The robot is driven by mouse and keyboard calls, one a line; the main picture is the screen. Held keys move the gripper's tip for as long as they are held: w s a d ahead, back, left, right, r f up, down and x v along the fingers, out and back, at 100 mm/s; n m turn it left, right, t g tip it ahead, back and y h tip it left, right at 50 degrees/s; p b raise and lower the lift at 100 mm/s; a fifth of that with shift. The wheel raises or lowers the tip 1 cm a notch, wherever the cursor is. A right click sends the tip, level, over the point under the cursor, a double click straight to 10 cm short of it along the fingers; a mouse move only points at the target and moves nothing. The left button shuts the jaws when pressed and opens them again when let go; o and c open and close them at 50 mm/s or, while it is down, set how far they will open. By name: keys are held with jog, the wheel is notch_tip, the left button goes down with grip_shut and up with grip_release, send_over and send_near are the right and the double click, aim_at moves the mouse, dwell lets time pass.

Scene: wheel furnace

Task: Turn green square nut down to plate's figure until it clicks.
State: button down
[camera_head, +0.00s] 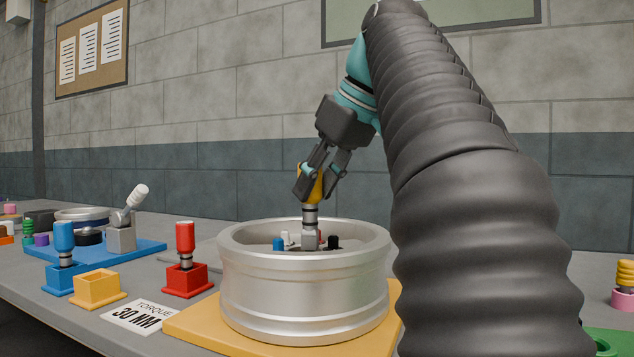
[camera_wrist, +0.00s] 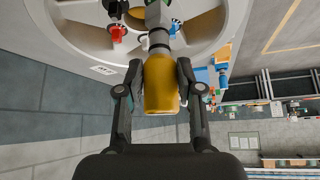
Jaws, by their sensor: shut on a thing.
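My gripper (camera_head: 312,178) is shut on the yellow handle of a driver (camera_wrist: 162,85). The driver stands upright over the silver wheel (camera_head: 300,290), and its grey shank goes down to a grey socket (camera_head: 310,240) among the nuts in the wheel. Blue (camera_head: 278,243), red (camera_wrist: 117,32) and black (camera_head: 333,242) nuts show around the socket. The plate (camera_head: 140,316) reads "TORQUE 30 NM" and lies left of the wheel.
The wheel rests on a yellow mat (camera_head: 195,330). To the left stand a red-handled driver (camera_head: 185,240) in a red holder, a blue-handled driver (camera_head: 64,240) in a blue holder, an empty yellow holder (camera_head: 97,290) and a grey device with a lever (camera_head: 122,235).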

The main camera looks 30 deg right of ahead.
jog(key=shift+f+b, duration=0.35)
jog(key=shift+f, duration=0.15)
jog(key=c, duration=0.7)
grip_release()
jog(key=shift+o, duration=0.2)
notch_tip(320, 180, up, 3)
jog(key=shift+p, duration=1.15)
jog(key=shift+f+b, duration=0.25)
jog(key=shift+b, duration=0.2)
notch_tip(320, 180, up, 6)
jog(key=p, duration=0.5)
jog(key=shift+r, duration=0.25)
jog(key=w+d+m+h, duration=0.4)
jog(key=w+m, duration=0.3)
jog(key=m, duration=0.1)
jog(key=shift+w+f+h, duration=0.2)
jog(key=shift+w+h, duration=0.05)
jog(key=shift+h, duration=0.15)
